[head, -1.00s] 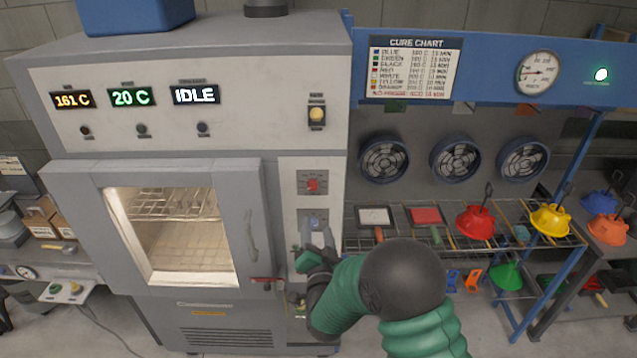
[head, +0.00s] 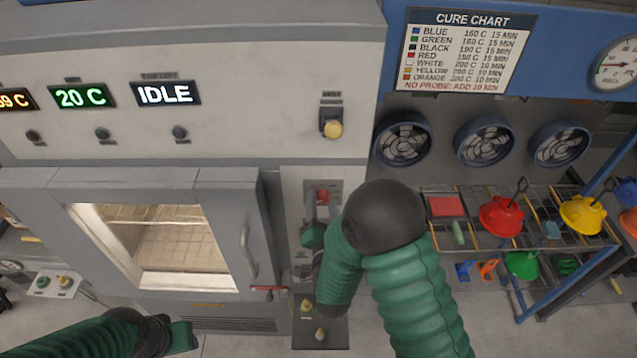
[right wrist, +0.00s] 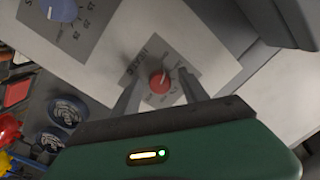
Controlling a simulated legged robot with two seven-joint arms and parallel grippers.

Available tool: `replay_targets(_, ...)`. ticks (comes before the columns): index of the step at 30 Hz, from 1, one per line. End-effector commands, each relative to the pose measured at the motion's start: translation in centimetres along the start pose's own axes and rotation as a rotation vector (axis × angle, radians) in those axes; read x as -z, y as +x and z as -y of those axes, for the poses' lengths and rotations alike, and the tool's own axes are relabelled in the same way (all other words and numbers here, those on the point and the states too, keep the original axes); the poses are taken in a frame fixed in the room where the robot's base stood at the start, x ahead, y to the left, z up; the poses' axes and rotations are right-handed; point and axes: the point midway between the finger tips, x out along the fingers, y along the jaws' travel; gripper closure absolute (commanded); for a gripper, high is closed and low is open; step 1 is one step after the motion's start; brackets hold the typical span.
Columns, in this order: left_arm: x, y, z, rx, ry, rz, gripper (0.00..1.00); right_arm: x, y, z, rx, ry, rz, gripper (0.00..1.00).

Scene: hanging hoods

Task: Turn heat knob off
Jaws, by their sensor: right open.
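The red knob (head: 322,196) sits on the upper dial of the oven's control panel; its label is partly readable as "HEAT" in the right wrist view (right wrist: 159,82). My right gripper (head: 316,211) is open in front of it. In the right wrist view its two fingers lie either side of the red knob, and contact cannot be told. A blue knob (right wrist: 62,10) shows at that view's top left; my arm hides it in the head view. My left gripper (head: 182,338) is low at the left, its fingers not clear.
The oven door (head: 225,230) with its handle (head: 248,252) is left of the panel. A yellow switch (head: 332,124) is above. Displays read 20 C and IDLE (head: 165,93). A rack with red (head: 501,217) and yellow hoods (head: 582,213) stands at right.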

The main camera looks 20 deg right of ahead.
Motion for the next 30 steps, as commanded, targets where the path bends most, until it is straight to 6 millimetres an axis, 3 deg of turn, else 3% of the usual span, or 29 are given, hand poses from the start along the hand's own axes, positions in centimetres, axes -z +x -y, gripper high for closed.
replay_targets(10, 0.0, -0.1, 0.0, 0.000, 0.000, 0.000, 0.64, 0.1, -0.4, -0.1, 0.001, 0.001, -0.002, 0.48)
replay_targets(22, 0.0, -0.1, 0.0, 0.000, 0.000, 0.000, 0.64, 0.0, -0.2, -0.1, -0.002, 0.000, 0.000, 1.00)
replay_targets(26, 0.0, 0.0, 0.0, 0.000, 0.000, 0.000, 0.64, 0.0, -0.3, -0.1, -0.001, -0.004, 0.001, 1.00)
replay_targets(30, -0.4, 1.5, 0.0, 0.000, 0.000, 0.000, 0.64, -0.4, -0.3, -0.3, -0.003, -0.105, 0.005, 1.00)
